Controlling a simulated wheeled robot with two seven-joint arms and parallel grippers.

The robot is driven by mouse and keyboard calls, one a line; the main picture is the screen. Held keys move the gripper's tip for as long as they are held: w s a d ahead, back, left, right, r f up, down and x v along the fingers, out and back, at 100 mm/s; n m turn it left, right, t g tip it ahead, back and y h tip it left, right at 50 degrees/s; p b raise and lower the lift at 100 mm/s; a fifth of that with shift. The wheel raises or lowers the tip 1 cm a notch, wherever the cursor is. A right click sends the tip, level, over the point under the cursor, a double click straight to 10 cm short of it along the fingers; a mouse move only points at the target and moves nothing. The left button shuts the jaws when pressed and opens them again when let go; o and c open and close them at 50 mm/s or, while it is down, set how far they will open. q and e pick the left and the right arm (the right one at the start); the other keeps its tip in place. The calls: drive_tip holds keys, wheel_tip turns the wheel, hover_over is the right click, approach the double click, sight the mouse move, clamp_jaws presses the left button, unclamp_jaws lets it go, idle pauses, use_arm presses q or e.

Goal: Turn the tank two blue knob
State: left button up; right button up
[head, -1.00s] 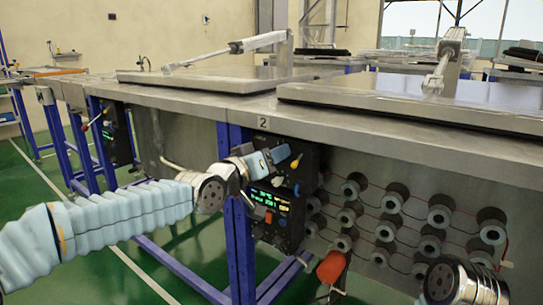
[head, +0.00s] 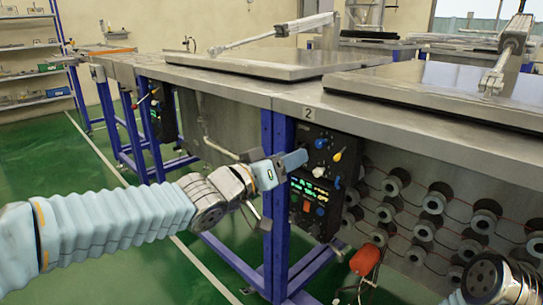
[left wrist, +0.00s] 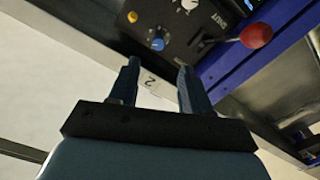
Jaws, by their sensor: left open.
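The black tank two control panel (head: 311,211) hangs under the bench edge beside the "2" label. Its small blue knob (head: 320,143) is near the top, up and left of a yellow knob (head: 338,156). My left gripper (head: 296,161) is just left of the blue knob in the head view, apart from it as far as I can tell. In the left wrist view the left gripper (left wrist: 158,78) has its two fingers spread and nothing between them. The blue knob (left wrist: 157,43) lies beyond the fingertips there, near the yellow knob (left wrist: 132,17). My right gripper is not visible.
The steel bench edge (head: 240,98) runs above the panel, with a blue leg (head: 280,225) beside it. A red ball lever (left wrist: 257,36) sticks out in the wrist view. Several round posts (head: 433,202) with red wire are at right. An orange-red handle (head: 365,260) hangs below.

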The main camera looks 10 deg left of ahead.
use_arm(q)
drive_tip(key=p+v, duration=0.2)
drive_tip(key=v, duration=0.2)
drive_tip(key=shift+s, duration=0.3)
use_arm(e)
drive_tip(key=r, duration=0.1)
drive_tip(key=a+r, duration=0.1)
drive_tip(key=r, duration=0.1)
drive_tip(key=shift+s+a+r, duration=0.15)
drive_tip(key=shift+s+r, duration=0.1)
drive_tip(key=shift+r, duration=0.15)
